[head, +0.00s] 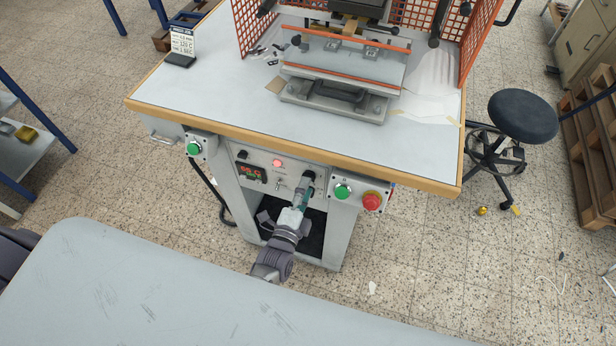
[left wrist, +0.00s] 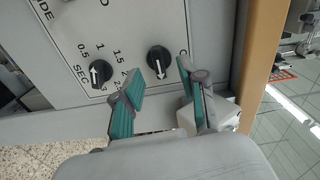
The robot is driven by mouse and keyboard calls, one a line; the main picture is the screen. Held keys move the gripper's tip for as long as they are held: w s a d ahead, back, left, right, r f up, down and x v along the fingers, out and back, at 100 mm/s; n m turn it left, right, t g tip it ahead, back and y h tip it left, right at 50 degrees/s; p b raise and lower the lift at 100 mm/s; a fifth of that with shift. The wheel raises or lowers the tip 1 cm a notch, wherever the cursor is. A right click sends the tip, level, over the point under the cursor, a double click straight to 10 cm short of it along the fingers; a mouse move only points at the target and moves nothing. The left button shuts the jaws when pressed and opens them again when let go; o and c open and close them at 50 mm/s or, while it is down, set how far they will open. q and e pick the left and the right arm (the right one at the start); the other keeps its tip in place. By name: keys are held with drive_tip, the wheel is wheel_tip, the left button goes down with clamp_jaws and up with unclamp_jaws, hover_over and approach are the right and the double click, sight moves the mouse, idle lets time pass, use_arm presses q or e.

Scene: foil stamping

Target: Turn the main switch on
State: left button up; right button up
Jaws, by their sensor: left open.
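The front control panel (head: 262,160) of the stamping machine carries a lit red lamp (head: 277,163), a small toggle (head: 278,183), a display (head: 252,173) and a black knob (head: 241,155). I cannot tell for sure which control is the main switch. My left gripper (head: 304,190) is at the panel's right part. In the left wrist view its teal fingers (left wrist: 160,82) are open and empty. A black rotary knob (left wrist: 158,60) with a white pointer lies just beyond the fingertips; contact is not visible. A seconds dial (left wrist: 100,73) sits to its left. My right gripper is not in view.
A green button (head: 342,191) and a red mushroom button (head: 372,201) sit right of the gripper. Another green button (head: 194,148) is at the left. The table's wooden edge (head: 300,151) overhangs the panel. A stool (head: 522,115) stands at the right.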

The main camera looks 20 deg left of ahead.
use_arm(q)
drive_tip(key=s+p, duration=0.2)
drive_tip(key=s, duration=0.5)
drive_tip(key=shift+s+a, duration=0.15)
drive_tip(key=shift+s, duration=0.05)
idle(0.6)
